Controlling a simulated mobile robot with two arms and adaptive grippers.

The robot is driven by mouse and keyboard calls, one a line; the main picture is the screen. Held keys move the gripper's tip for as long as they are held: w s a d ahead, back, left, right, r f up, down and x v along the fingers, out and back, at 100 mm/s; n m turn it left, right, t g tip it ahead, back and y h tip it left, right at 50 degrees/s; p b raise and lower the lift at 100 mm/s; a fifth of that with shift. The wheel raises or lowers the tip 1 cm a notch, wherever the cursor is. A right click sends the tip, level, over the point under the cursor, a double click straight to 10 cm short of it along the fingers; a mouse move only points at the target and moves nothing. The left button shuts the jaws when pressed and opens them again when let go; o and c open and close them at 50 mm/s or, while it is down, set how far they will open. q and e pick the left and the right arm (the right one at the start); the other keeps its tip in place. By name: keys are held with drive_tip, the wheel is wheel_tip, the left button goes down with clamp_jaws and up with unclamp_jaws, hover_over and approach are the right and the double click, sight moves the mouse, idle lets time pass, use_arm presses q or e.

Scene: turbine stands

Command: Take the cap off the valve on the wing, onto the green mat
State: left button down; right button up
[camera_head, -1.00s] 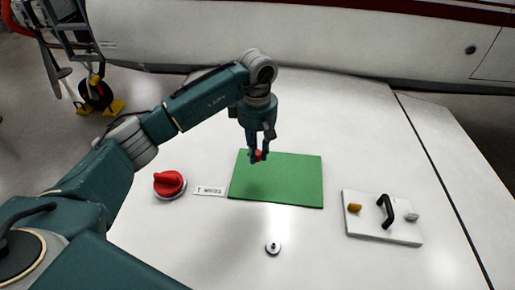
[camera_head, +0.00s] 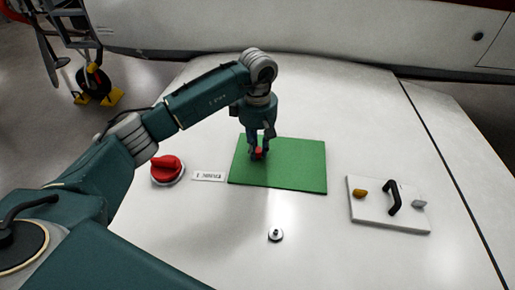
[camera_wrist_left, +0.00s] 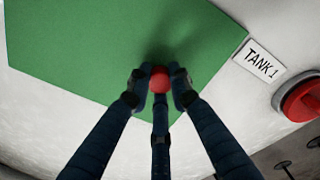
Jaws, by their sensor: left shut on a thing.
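My left gripper (camera_head: 258,152) is shut on a small round red cap (camera_head: 259,153). It points down over the left part of the green mat (camera_head: 298,170). In the left wrist view the red cap (camera_wrist_left: 159,79) sits between the fingertips of the left gripper (camera_wrist_left: 157,82), with the mat (camera_wrist_left: 90,40) behind it. I cannot tell whether the cap touches the mat. The small metal valve (camera_head: 275,234) stands bare on the wing in front of the mat. My right gripper is not in view.
A large red knob (camera_head: 167,168) and a "TANK 1" label (camera_head: 209,176) are left of the mat. A white plate (camera_head: 388,214) with a black handle and two small fittings lies to the right. The white wing (camera_head: 330,240) is clear around the valve.

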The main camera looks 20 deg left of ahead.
sight(257, 149)
use_arm(q)
drive_tip(key=shift+f, duration=0.35)
drive_tip(key=c, duration=1.4)
unclamp_jaws()
drive_tip(key=shift+o, duration=0.2)
drive_tip(key=shift+r, duration=0.1)
drive_tip(key=shift+r, duration=0.5)
drive_tip(key=shift+r+p, duration=1.2)
drive_tip(key=shift+r, duration=1.8)
